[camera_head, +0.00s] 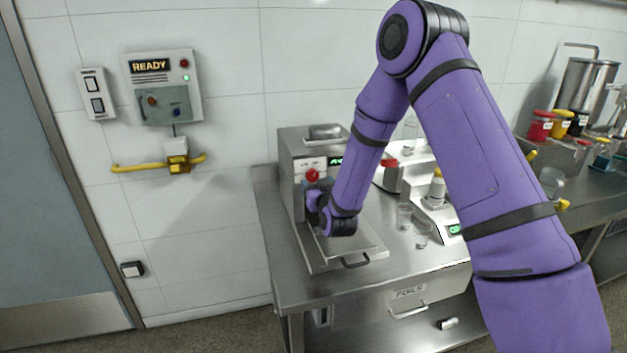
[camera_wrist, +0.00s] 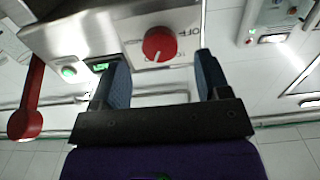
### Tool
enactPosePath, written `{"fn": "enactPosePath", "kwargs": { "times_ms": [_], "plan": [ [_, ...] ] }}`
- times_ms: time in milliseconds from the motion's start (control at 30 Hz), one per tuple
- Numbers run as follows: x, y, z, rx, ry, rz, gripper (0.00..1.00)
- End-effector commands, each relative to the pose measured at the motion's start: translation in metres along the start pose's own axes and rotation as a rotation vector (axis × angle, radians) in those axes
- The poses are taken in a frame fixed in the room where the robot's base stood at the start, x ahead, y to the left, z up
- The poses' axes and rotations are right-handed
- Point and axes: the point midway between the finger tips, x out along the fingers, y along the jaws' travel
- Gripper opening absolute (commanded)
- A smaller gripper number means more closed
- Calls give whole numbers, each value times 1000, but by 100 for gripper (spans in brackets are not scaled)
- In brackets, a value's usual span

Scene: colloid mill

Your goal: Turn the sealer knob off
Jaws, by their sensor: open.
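The sealer (camera_head: 300,150) is a steel box at the left end of the steel bench, with a tray in front. Its red round knob (camera_head: 312,175) is on the front face. In the wrist view the red knob (camera_wrist: 159,43) lies ahead between my fingers, with a small white mark on its lower edge. The word OFF is printed to its right, turned sideways. My gripper (camera_wrist: 160,62) is open, one blue finger on each side of the knob's line, and appears empty. I cannot tell whether either finger touches the knob. In the head view my gripper (camera_head: 316,203) is just below the knob, partly hidden by my wrist.
A red lever (camera_wrist: 28,118) is at the left in the wrist view, near a green button (camera_wrist: 69,72). Clear cups (camera_head: 404,214) and a white scale (camera_head: 440,215) stand right of my forearm. A READY panel (camera_head: 163,87) hangs on the left wall.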

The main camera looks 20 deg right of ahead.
Motion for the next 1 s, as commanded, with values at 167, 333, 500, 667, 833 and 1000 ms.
{"fn": "enactPosePath", "kwargs": {
  "times_ms": [167, 333, 500, 667, 833, 1000],
  "plan": [
    [25, 0, 0, 0, 0, 1, 70],
    [36, 0, 0, 0, -1, 1, 70],
    [39, 0, 0, 0, -1, 0, 70],
    [39, 0, 0, 0, -1, 0, 67],
    [38, 0, 0, 0, -1, 0, 28],
    [38, 0, 0, -2, -1, 0, 20]
  ]
}}
